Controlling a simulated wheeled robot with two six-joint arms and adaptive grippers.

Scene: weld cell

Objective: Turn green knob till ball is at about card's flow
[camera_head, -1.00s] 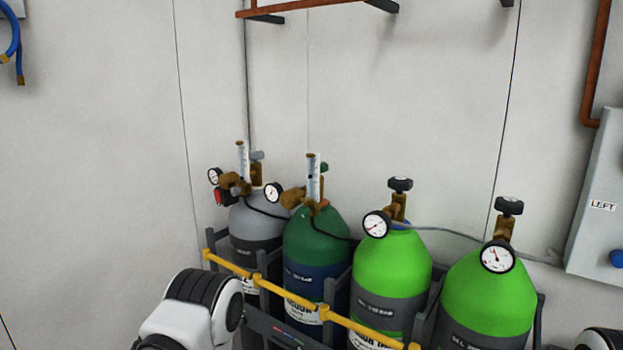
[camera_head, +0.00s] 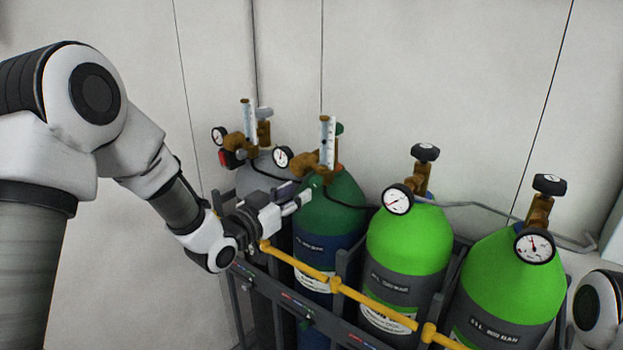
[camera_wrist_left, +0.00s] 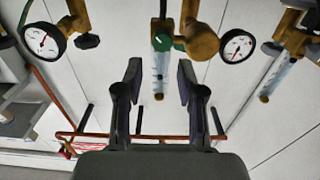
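The green knob (camera_head: 339,128) sits behind the clear flow tube (camera_head: 327,142) on the brass regulator of the dark green cylinder (camera_head: 335,208). In the left wrist view a green knob (camera_wrist_left: 160,42) shows above and between the fingertips, with the tube (camera_wrist_left: 160,66) below it. My left gripper (camera_head: 298,198) is in front of the dark green cylinder's shoulder, below the regulator. Its two fingers (camera_wrist_left: 158,72) are spread, with nothing held and a gap to the knob. The ball in this tube is too small to make out. I cannot identify the card. My right gripper is out of view.
A grey cylinder (camera_head: 262,180) with a similar flow tube (camera_head: 248,122) stands to the left. Two bright green cylinders (camera_head: 408,243) with black knobs and gauges stand right. A yellow bar (camera_head: 310,270) runs across the rack front. A dial gauge (camera_head: 282,157) sits close above my gripper.

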